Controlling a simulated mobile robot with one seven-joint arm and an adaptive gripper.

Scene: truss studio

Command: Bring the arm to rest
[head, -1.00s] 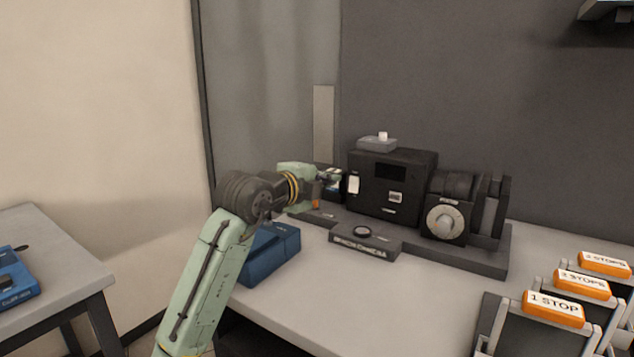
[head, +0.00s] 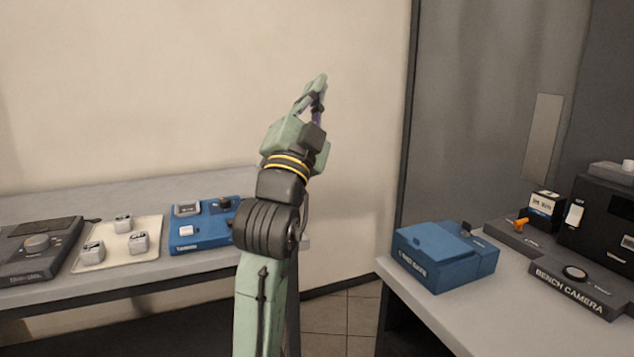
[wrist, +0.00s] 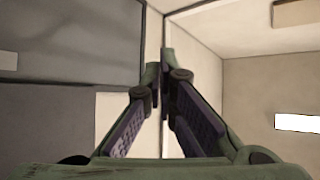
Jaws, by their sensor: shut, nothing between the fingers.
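My gripper (head: 318,97) is raised in the middle of the head view, above table height, with my arm upright below it. Its fingers point up. In the wrist view my gripper (wrist: 161,66) has its two fingers meeting at the tips, shut with nothing between them. Beyond the fingers the wrist view shows only walls, the ceiling and a bright light panel (wrist: 298,123).
On the left table (head: 130,290) are a dark device (head: 38,247), a pale tray (head: 150,224) with small blocks, and a blue device (head: 205,243). The right bench (head: 445,318) holds a blue box (head: 440,260) and the bench camera (head: 575,285). Floor shows between them.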

